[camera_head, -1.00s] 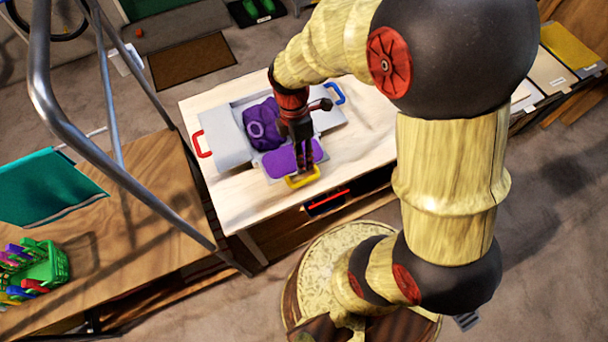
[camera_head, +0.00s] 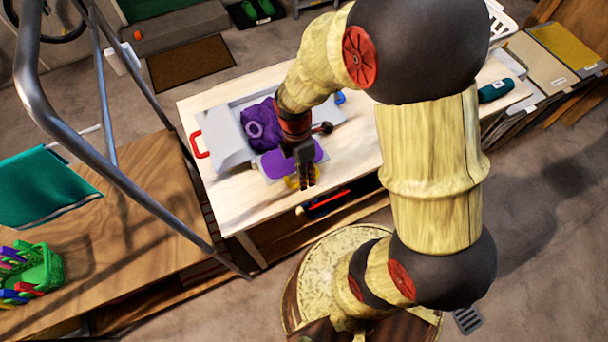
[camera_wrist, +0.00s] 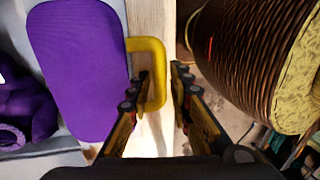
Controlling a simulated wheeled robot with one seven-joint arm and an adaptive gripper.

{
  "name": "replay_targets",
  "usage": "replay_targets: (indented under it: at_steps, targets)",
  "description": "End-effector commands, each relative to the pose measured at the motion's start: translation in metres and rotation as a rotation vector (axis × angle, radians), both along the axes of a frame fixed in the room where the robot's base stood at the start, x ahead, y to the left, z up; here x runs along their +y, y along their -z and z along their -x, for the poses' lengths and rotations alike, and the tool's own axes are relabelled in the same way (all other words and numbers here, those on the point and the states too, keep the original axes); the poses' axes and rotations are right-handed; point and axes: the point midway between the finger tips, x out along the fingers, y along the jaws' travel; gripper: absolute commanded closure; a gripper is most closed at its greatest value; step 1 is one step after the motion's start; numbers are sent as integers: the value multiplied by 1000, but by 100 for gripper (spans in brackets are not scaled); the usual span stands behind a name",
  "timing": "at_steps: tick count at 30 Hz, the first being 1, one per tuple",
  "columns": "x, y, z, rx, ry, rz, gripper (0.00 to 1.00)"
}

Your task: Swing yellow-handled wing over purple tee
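The purple tee (camera_head: 262,125) lies bunched on the grey folding board (camera_head: 222,150) on the pale table. The wing (camera_head: 274,164) with a purple pad lies flat at the board's near side, its yellow handle (camera_head: 291,184) toward the table's front edge. The wrist view shows the pad (camera_wrist: 78,65), the yellow handle (camera_wrist: 159,75) and part of the tee (camera_wrist: 25,100) at left. My gripper (camera_head: 307,187) points down at the handle. In the wrist view its fingers (camera_wrist: 162,78) are apart, with the handle's outer bar between them; contact cannot be told.
The board also has a red handle (camera_head: 200,145) at left and a blue handle (camera_head: 340,97) behind my arm. A teal-handled object (camera_head: 496,90) lies on the table's right end. A wooden table (camera_head: 120,215) with a green basket (camera_head: 42,268) stands at left, beside a metal frame.

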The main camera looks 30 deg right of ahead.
Motion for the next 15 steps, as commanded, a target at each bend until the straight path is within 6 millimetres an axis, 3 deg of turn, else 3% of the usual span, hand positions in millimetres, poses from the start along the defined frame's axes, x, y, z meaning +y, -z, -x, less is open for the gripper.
replay_targets:
  at_steps: [10, 15]
  targets:
    - [0, 0, 0, 0, 0, 0, 100]
    - [0, 0, 0, 0, 0, 0, 100]
